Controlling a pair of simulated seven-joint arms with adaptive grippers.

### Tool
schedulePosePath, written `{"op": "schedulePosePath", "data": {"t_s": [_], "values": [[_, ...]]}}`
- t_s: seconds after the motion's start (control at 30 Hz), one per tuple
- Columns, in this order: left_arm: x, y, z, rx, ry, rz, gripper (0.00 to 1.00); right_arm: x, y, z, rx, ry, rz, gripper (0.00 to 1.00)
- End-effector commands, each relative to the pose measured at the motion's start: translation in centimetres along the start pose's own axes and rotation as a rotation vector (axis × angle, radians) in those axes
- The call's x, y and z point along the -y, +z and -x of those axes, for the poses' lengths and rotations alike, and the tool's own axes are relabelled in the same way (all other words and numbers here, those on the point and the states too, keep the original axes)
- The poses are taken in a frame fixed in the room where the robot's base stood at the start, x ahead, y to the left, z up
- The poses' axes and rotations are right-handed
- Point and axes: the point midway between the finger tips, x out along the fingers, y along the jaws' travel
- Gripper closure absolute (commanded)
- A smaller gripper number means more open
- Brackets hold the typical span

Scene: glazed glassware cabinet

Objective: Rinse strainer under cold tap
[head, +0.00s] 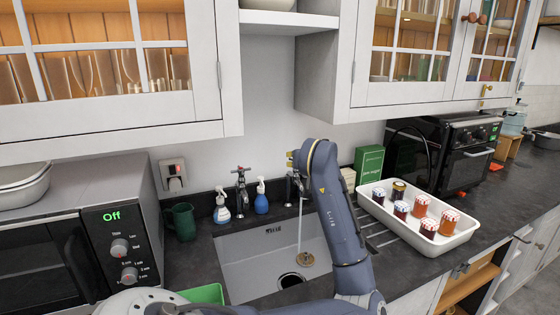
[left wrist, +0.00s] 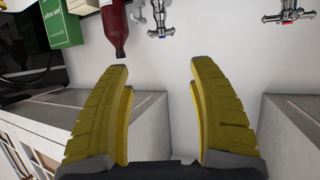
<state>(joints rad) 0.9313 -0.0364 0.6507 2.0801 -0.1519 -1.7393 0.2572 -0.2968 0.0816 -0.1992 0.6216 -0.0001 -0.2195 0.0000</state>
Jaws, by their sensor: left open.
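A small round brass-coloured strainer (head: 308,260) lies in the white sink (head: 250,250), beside the dark drain hole. A thin stream of water (head: 299,228) falls onto or right by it; I cannot tell exactly which. The cold tap (head: 289,188) behind my left arm is partly hidden. Another tap (head: 241,188) with a red-marked handle stands to its left. My left gripper (head: 293,158) is above the sink near the back wall, mostly hidden by its arm. In the left wrist view its yellow fingers (left wrist: 152,68) are apart with nothing between them. My right gripper is not seen.
A white tray of jam jars (head: 462,237) and a green box (head: 369,163) are on the right. A dark red bottle (left wrist: 114,30) shows near the fingers. Cabinets hang above.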

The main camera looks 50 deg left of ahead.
Motion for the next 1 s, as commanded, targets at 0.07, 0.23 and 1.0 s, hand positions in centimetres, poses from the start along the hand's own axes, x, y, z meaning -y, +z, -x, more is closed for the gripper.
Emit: {"op": "schedulePosePath", "data": {"t_s": [0.07, 0.23, 1.0], "values": [[0.3, 0.1, -0.5, 0.006, -0.003, 0.001, 0.40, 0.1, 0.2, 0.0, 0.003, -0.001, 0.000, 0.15], [0.4, 0.1, -2.7, 0.007, -0.005, -0.001, 0.40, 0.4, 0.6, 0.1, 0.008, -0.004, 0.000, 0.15], [0.3, 0.2, -15.3, 0.006, -0.003, 0.000, 0.40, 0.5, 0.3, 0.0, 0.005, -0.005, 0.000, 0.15]]}}
